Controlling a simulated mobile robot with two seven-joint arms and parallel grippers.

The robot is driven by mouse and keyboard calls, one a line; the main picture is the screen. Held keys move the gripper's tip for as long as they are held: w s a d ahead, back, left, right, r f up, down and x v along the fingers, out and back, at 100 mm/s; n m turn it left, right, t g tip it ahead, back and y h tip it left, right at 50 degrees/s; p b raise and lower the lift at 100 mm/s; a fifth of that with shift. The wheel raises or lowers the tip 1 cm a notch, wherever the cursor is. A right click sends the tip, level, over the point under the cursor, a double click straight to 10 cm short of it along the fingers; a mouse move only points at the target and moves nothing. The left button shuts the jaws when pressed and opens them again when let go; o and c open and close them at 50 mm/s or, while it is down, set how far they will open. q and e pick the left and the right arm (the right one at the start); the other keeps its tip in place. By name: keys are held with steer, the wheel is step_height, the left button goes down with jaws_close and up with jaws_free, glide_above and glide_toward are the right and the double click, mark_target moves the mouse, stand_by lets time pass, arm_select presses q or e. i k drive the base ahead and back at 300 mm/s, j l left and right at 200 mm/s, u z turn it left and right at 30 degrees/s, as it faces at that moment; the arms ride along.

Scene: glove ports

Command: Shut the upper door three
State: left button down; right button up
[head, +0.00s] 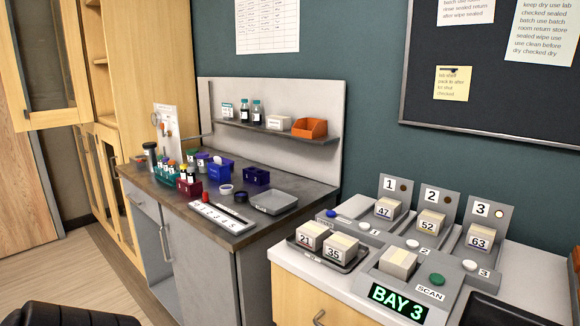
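An upper cabinet door (41,117) with a pale wood frame and a glass pane stands swung open at the upper left, cut off by the picture's top edge. A small dark handle shows on its lower frame. Beside it, the tall wooden cabinet (143,70) shows open shelves inside. No number shows on the door, so I cannot tell whether it is door three. Below are narrow lower glass doors (111,180) that look shut. Neither of my grippers is in view.
A grey lab bench (262,225) with racks, pots and a tray stands right of the cabinet. A white-topped counter (290,258) with numbered bays and boxes is at the lower right. Dark shapes cut the bottom corners. Floor (75,262) is clear before the cabinet.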

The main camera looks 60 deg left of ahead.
mark_target(83, 114)
steer(key=k+j, duration=0.15)
steer(key=j, duration=0.6)
steer(key=k+j, duration=0.1)
steer(key=j, duration=0.65)
steer(key=k+j, duration=0.15)
steer(key=j, duration=0.55)
steer(key=k+j, duration=0.15)
steer(key=j, duration=0.6)
steer(key=k+j, duration=0.15)
steer(key=j, duration=0.6)
steer(key=k+j, duration=0.1)
steer(key=j, duration=0.65)
steer(key=k+j, duration=0.15)
steer(key=j, duration=0.55)
steer(key=k+j, duration=0.15)
steer(key=j, duration=0.6)
